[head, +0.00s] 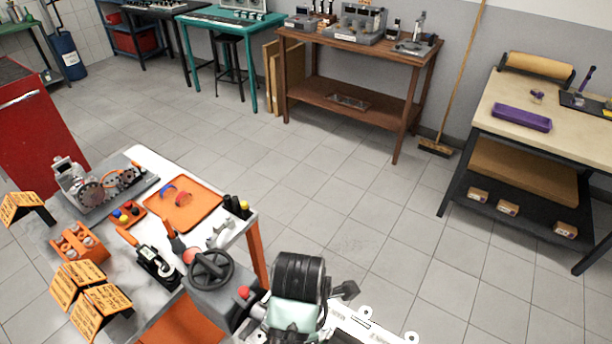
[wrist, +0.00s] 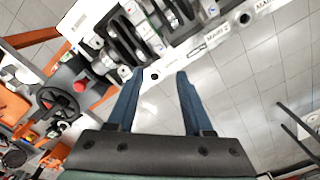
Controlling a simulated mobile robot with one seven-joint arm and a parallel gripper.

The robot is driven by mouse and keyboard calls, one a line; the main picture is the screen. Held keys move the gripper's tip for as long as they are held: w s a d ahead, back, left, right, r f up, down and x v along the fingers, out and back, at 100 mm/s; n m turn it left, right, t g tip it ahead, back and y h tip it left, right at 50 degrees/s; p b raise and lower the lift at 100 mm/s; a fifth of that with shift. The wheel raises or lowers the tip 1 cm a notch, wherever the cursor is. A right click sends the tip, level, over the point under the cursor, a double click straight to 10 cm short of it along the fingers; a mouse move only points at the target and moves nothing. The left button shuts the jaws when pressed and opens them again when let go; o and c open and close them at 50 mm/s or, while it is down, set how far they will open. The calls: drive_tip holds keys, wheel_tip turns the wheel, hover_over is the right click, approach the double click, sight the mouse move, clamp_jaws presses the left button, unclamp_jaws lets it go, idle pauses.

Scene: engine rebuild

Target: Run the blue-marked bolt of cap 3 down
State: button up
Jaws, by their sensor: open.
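In the wrist view my gripper (wrist: 157,74) is open and empty, its two dark blue fingers spread apart. Its fingertips are at the edge of a white engine block (wrist: 245,18) with dark bays and metal caps. One label on the block's rim seems to read MAIN 2; other labels are too blurred to read. A small bluish spot (wrist: 211,9) shows on the block at the upper right of the fingers. I cannot tell which cap is cap 3 or whether that spot is its bolt. In the head view part of the block (head: 362,328) shows at the bottom edge, partly hidden by my arm.
A workbench at left holds an orange mat (head: 205,207) with red and blue curved pieces, an orange bolt holder (head: 78,244), orange sign cards (head: 100,310) and a dark handwheel (head: 211,269). A brown table (head: 345,42) and a beige bench (head: 560,135) stand beyond open tiled floor.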

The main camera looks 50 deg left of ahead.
wheel_tip(320, 180, down, 12)
drive_tip(key=shift+f, duration=0.2)
idle(0.4)
clamp_jaws()
